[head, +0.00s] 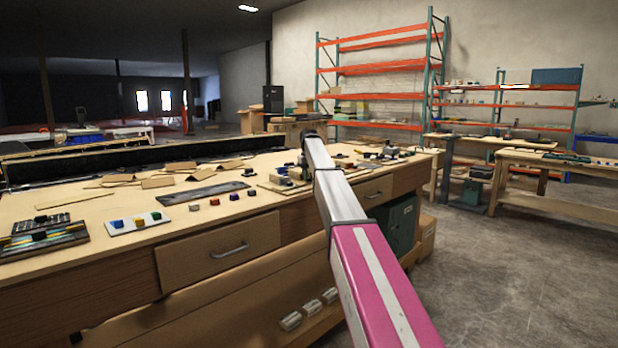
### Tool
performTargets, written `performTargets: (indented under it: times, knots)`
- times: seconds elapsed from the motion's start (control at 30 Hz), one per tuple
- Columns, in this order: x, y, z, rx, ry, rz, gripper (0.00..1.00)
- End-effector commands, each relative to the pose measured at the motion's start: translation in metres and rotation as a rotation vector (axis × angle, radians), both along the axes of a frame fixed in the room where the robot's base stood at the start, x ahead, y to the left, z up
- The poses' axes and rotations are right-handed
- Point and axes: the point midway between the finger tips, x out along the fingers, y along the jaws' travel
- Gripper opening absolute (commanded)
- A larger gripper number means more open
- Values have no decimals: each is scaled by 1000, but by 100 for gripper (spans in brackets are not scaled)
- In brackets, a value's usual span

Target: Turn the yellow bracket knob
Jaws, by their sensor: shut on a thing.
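My arm reaches from the bottom right to the workbench (232,240), and its far end stands over the cluster of small parts at the bench's right half. Only a small dark piece of my gripper (303,163) seems to show just left of the arm's end, low among these parts. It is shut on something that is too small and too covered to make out. I cannot make out the yellow bracket knob there.
A dark keypad-like panel (40,240) lies at the bench's left end. Several small blocks and a grey plate (203,192) lie in the middle. A long dark barrier (130,158) runs along the back. Tables (560,160) and orange shelves (378,70) stand beyond open floor (500,270).

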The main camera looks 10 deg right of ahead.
Motion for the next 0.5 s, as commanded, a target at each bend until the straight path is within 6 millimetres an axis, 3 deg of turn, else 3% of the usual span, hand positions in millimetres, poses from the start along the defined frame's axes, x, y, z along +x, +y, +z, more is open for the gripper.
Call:
performTargets:
  times: [0.5]
  knots:
    - [0,0,1,0,-1,-111,2]
